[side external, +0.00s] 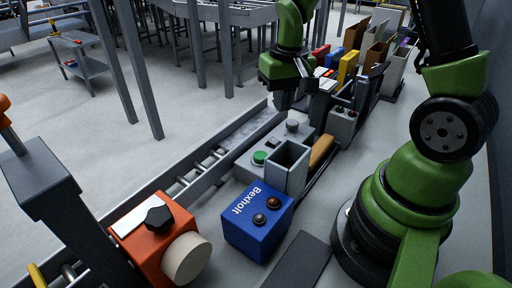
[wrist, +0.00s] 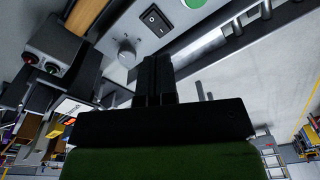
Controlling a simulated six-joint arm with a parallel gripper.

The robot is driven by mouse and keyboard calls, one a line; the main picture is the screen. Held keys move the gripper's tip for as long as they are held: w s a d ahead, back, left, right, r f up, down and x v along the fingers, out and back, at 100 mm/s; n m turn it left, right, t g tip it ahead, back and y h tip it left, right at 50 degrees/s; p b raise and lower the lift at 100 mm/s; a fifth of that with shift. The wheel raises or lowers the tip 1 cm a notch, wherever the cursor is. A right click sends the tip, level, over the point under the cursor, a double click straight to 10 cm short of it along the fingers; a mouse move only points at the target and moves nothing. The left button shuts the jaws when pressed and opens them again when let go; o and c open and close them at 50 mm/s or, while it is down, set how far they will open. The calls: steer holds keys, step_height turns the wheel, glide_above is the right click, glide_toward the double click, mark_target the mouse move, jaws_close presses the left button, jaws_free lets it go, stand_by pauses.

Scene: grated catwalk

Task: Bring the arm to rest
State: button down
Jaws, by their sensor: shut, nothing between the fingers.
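My gripper (side external: 283,99) hangs from the green arm near the top middle of the side external view, above the row of control boxes. In the wrist view my gripper (wrist: 155,62) shows as two black fingers pressed together, with nothing between them. It is apart from the grey panel (wrist: 192,40), which has a green button (wrist: 194,3), a black rocker switch (wrist: 156,19) and a grey knob (wrist: 126,52).
A blue Bexholt box (side external: 257,220) and an orange device (side external: 157,245) stand in front. A grey open bin (side external: 287,167) stands beside the green button. Coloured binders (side external: 348,66) stand behind my gripper. A roller rail (side external: 205,165) runs along the left.

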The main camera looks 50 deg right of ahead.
steer(key=s+a+r+n+t+y, duration=0.1)
steer(key=s+a+r+t, duration=0.2)
steer(key=s+a+r, duration=0.2)
steer(key=s+a+r+n+t+y, duration=0.1)
steer(key=s+a+r+t, duration=0.2)
steer(key=r, duration=0.7)
steer(key=s+a, duration=0.2)
steer(key=s, duration=0.2)
steer(key=shift+s+r, duration=0.25)
steer(key=shift+s, duration=0.1)
